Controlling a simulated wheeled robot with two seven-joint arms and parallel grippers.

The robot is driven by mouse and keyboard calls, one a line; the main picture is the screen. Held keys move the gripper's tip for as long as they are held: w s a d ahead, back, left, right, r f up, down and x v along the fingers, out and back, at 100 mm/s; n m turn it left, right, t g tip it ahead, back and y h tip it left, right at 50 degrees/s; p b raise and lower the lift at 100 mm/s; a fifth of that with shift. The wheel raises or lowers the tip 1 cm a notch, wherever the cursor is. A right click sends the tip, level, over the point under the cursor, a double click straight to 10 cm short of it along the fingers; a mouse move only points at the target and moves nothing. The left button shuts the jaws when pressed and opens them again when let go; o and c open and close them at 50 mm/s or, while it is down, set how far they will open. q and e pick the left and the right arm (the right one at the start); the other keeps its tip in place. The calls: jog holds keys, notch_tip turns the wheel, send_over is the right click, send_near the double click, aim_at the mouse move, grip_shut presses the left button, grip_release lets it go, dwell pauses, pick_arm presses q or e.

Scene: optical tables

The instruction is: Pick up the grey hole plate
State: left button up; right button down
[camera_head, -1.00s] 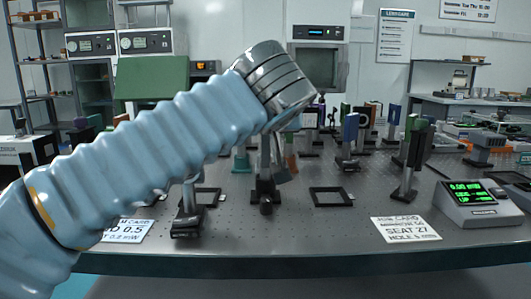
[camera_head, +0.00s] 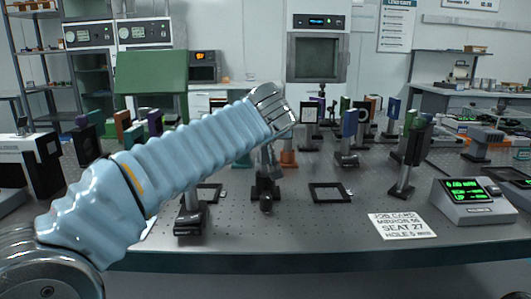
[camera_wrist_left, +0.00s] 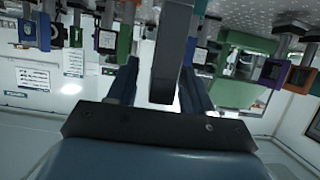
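My left gripper (camera_wrist_left: 160,75) shows in the left wrist view with its two dark fingers apart. A grey, bar-like piece (camera_wrist_left: 168,60), perhaps the grey hole plate seen edge-on, stands between the fingers and partly covers the right-hand one. Background shows between it and the left-hand finger. In the head view my blue-sleeved left arm reaches over the table, and its wrist hides the gripper and whatever is at it. I cannot single out the grey hole plate there. My right gripper is in neither view.
The perforated table (camera_head: 310,225) holds a dark post base (camera_head: 265,190), another base (camera_head: 190,218), a black square frame (camera_head: 330,192), a tall mount (camera_head: 408,165), a printed card (camera_head: 402,226) and a green-lit meter (camera_head: 470,200). Several mounted optics stand behind. The front middle is bare.

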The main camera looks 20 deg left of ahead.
pick_arm(q)
grip_shut()
jog(key=shift+r, duration=0.15)
